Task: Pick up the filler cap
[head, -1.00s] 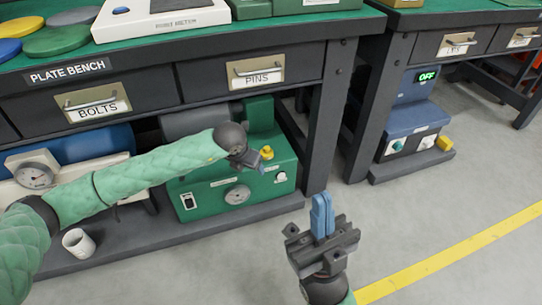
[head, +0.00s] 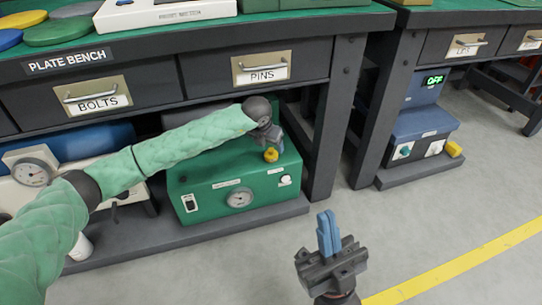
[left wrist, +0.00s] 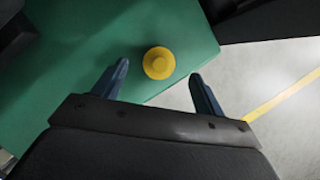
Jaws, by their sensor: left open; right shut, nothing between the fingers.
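The filler cap (head: 271,154) is a small yellow round knob on top of the green machine (head: 215,204), near its front right edge. In the left wrist view the filler cap (left wrist: 159,63) is seen from above, just beyond and between the two fingertips. My left gripper (left wrist: 156,78) is open, with its blue fingers on either side of the cap's line and nothing between them. In the head view my left gripper (head: 273,142) is at the cap, partly hidden by its own wrist. My right gripper (head: 327,233) is shut and empty, out over the floor.
The plate bench's drawers, labelled BOLTS (head: 95,100) and PINS (head: 262,70), hang close above the green machine. A bench leg (head: 333,120) stands just right of it. Open floor lies right.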

